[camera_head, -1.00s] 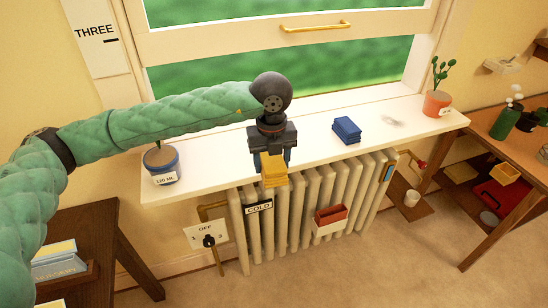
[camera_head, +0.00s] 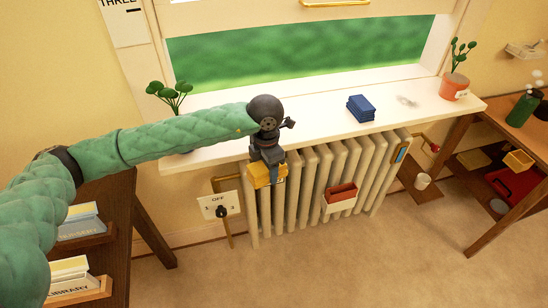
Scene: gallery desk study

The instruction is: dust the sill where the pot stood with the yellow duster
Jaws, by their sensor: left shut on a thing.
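My left gripper (camera_head: 268,162) is shut on the yellow duster (camera_head: 262,178). It holds the duster in front of the sill's front edge, over the upper left of the radiator in the picture. The white sill (camera_head: 310,124) runs under the window. A greyish smudge (camera_head: 406,101) marks its right part, between a folded blue cloth (camera_head: 361,108) and a terracotta pot (camera_head: 453,88) with a green plant. The duster is well left of the smudge. A second plant (camera_head: 170,95) stands at the sill's left end, its pot mostly hidden by my arm. My right gripper is out of view.
A cream radiator (camera_head: 312,185) stands below the sill, with a red and white holder (camera_head: 340,198) hung on it. A dial plate (camera_head: 217,205) is left of it. Dark shelves (camera_head: 128,215) stand at left, a wooden table (camera_head: 470,125) at right. The sill between cloth and arm is clear.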

